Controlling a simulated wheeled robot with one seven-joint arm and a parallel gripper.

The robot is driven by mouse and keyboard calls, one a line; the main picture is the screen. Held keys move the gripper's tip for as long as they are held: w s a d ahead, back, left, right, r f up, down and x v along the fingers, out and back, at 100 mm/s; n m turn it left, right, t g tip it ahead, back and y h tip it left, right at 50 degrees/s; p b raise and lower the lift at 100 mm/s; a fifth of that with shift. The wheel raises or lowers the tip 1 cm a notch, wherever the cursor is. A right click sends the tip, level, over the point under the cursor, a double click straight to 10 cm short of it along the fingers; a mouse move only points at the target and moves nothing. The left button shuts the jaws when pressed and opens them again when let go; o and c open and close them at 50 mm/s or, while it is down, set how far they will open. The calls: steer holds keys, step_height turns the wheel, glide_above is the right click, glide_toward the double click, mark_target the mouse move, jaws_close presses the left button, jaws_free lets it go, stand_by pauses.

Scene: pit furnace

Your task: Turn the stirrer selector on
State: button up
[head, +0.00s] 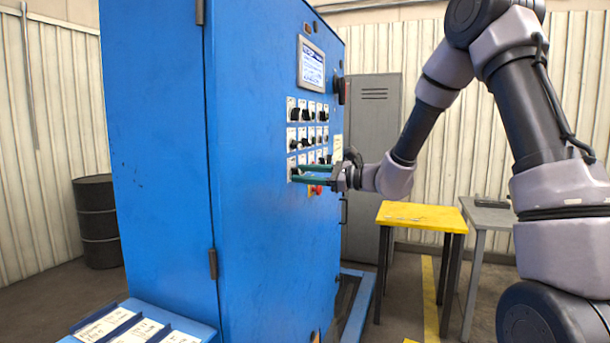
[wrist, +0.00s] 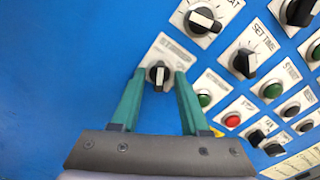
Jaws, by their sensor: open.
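The stirrer selector (wrist: 158,74) is a small black rotary knob with a pale pointer on a white plate, mounted on the blue cabinet face. Its label is blurred but seems to read STIRRER. My gripper (wrist: 158,78) is open, with its two green fingers on either side of the knob. I cannot tell whether the fingers touch it. In the head view my gripper (head: 300,174) reaches the lower row of controls from the right, and its fingers hide the selector there.
Around the selector in the wrist view are a green button (wrist: 204,98), a red stop button (wrist: 232,118) and a black set-time knob (wrist: 243,62). The blue cabinet (head: 260,150) carries a screen (head: 311,63). A yellow table (head: 420,216) stands behind to the right.

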jaws_close()
steer(key=shift+m, duration=0.3)
steer(key=m, duration=1.1)
steer(key=shift+w, duration=0.15)
steer(key=shift+m, duration=0.3)
stand_by(0.4)
jaws_free()
